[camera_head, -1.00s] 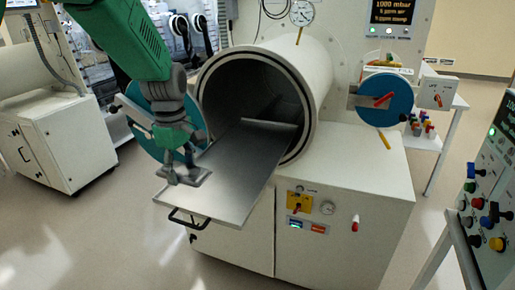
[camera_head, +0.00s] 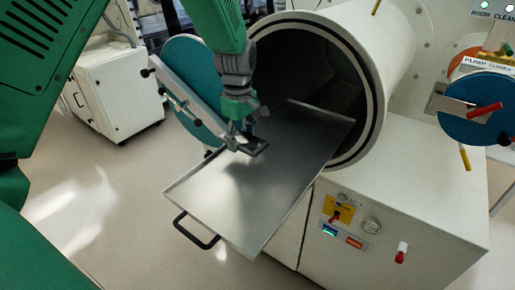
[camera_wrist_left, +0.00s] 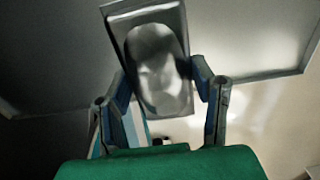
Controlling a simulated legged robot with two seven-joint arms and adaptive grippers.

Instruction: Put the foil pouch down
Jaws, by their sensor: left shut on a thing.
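The foil pouch (camera_head: 253,147) is a small flat grey packet with a rounded bulge. My left gripper (camera_head: 242,141) is shut on it, over the left side of the metal tray (camera_head: 215,214). In the left wrist view the pouch (camera_wrist_left: 158,68) sits between the two fingers of the left gripper (camera_wrist_left: 160,85), with the tray (camera_wrist_left: 60,90) behind it. The pouch looks roughly level in the head view. I cannot tell whether it touches the tray or is just above it. My right gripper is not in view.
The tray slides out of the round chamber (camera_head: 385,90) and has a black handle (camera_head: 195,232) at its near end. A blue round door (camera_head: 190,85) stands open left of the arm. The near part of the tray is bare.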

